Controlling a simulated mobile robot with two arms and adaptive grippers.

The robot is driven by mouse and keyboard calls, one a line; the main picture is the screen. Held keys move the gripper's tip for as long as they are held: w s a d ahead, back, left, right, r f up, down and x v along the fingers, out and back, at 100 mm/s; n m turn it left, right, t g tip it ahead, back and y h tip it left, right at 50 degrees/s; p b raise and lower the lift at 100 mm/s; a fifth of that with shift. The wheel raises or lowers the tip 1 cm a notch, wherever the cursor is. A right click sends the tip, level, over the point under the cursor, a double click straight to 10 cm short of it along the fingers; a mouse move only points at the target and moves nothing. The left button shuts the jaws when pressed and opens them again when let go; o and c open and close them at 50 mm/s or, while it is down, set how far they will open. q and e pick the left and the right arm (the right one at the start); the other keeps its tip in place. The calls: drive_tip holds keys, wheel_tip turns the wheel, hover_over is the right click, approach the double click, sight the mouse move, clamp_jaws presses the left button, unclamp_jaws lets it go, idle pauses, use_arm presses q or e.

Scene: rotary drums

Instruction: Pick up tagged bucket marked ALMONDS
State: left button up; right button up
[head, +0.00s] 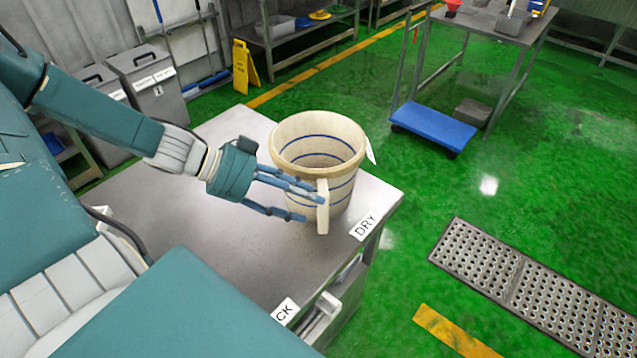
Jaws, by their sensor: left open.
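A cream bucket (345,193) with blue stripes stands upright on the steel table (190,220), near its right corner. A pale vertical handle (323,205) is on its near side. The edge of a white tag (370,150) shows at its right rim; I cannot read any word on it. My left gripper (312,203) comes in from the left with its blue fingers open and spread around the handle. I cannot tell whether they touch it. My right gripper is not in view.
Labels DRY (365,226) and one ending in CK (285,311) mark the table edge. A blue platform cart (433,122), a steel bench (490,22) and a perforated floor grate (520,285) are to the right. A yellow floor sign (245,67) stands behind. Green floor between is clear.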

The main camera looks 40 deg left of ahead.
sight(319, 206)
use_arm(q)
drive_tip(key=x, duration=0.3)
drive_tip(key=a+x, duration=0.1)
drive_tip(key=x, duration=0.1)
drive_tip(key=shift+w+f+b, duration=0.15)
drive_tip(key=shift+f+b, duration=0.2)
drive_tip(key=shift+w+d+f, duration=0.15)
drive_tip(key=shift+w+d, duration=0.2)
drive_tip(key=shift+w, duration=0.05)
drive_tip(key=c, duration=1.2)
clamp_jaws()
drive_tip(key=shift+w, duration=0.1)
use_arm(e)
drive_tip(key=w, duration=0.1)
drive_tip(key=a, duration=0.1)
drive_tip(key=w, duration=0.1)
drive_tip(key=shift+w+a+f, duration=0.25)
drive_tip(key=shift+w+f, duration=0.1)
